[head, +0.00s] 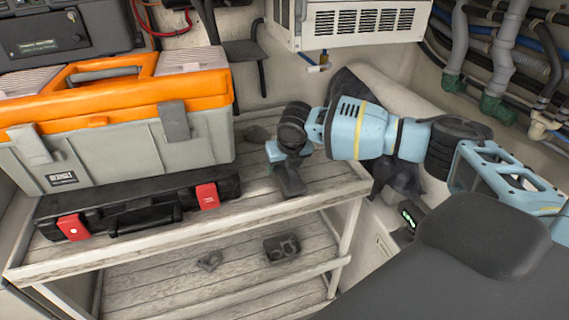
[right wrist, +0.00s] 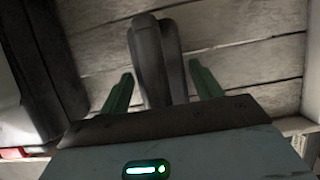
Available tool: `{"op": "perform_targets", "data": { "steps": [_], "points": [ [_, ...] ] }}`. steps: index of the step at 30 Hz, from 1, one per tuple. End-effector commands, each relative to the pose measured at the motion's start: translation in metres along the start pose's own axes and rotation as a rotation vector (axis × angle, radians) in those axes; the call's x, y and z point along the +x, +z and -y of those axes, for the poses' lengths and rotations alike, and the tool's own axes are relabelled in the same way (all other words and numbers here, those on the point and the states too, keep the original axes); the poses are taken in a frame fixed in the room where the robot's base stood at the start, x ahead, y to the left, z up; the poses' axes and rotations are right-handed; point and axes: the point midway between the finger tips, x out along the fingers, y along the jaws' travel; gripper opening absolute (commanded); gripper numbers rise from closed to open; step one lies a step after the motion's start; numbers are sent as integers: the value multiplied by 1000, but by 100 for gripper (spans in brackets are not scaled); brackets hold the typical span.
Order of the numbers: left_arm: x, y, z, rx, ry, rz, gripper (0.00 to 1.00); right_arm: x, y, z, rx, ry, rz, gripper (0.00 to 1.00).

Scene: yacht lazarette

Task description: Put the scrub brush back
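My right gripper (head: 287,180) is low over the front right part of the upper wooden shelf (head: 255,190). In the right wrist view its two green fingers (right wrist: 161,75) stand apart. A long dark grey thing (right wrist: 158,55), perhaps the scrub brush, lies between them. Narrow gaps with shelf boards show on both sides of it. Its near end is hidden behind the gripper's palm. I cannot tell in the head view where this thing ends and the fingers begin. My left gripper is not in view.
An orange and grey toolbox (head: 150,150) stands on a black case with red latches (head: 140,212), left of the gripper. A small dark object (head: 257,134) lies behind. The lower shelf holds a dark item (head: 282,247) and a small grey one (head: 210,260). Pipes (head: 505,50) line the right wall.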

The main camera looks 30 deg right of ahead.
Motion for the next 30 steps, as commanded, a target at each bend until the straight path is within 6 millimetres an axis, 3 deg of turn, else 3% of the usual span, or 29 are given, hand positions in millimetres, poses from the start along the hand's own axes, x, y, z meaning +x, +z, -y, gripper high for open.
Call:
{"op": "perform_targets", "data": {
  "steps": [3,14,30],
  "points": [
    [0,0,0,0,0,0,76,0,0,0,0,0,0,76],
    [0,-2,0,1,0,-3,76,-7,2,0,0,1,1,76],
    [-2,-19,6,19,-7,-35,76,-104,3,0,1,1,5,76]
  ]
}}
